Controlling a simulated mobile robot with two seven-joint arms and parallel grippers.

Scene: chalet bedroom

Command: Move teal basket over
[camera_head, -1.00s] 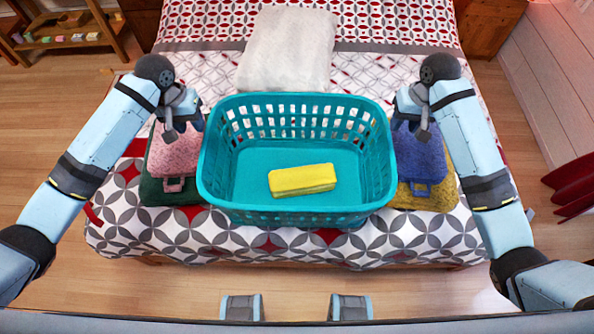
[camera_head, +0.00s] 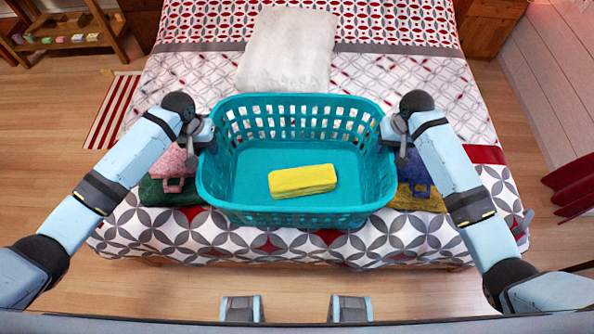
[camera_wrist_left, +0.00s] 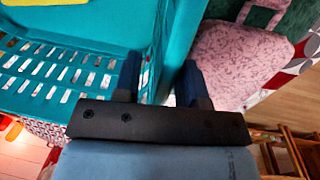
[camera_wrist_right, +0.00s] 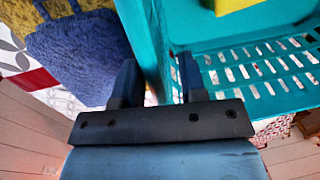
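The teal basket (camera_head: 296,215) sits upright on the bed with a yellow folded cloth (camera_head: 302,180) inside. My left gripper (camera_head: 207,138) is at the basket's left rim; in the left wrist view its fingers (camera_wrist_left: 160,85) are apart, on either side of the teal wall (camera_wrist_left: 158,40). My right gripper (camera_head: 387,135) is at the right rim; in the right wrist view its open fingers (camera_wrist_right: 160,82) straddle the teal wall (camera_wrist_right: 146,30), with a gap showing beside it. The head view hides both sets of fingertips.
Pink cloth on dark green (camera_head: 168,190) lies left of the basket, blue cloth on yellow (camera_head: 418,196) right of it. A white folded blanket (camera_head: 288,50) lies behind. The patterned bed (camera_head: 440,80) has free room farther back.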

